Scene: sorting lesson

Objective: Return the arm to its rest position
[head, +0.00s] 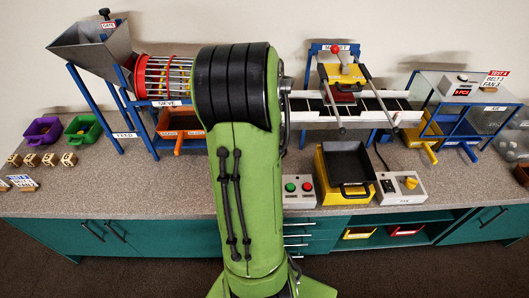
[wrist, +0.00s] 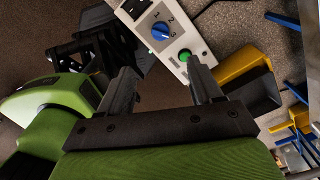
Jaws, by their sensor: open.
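My arm (head: 246,170) is raised in the middle of the head view, its green links and black elbow standing in front of the bench. My gripper is hidden behind it there. In the wrist view my gripper (wrist: 162,85) shows with its two grey fingers wide apart and nothing held between them. Beyond the fingertips is a white control box (wrist: 165,35) with a blue numbered dial and a green button. I cannot tell how far the fingers are from it.
On the bench (head: 120,185) stand a hopper (head: 95,52), a sieve drum (head: 163,78), a magnet station (head: 342,73) and a clear-walled tank (head: 470,100). A yellow bin with a black tray (head: 346,165) sits between two control boxes, one with red and green buttons (head: 299,190), one with a yellow knob (head: 402,188).

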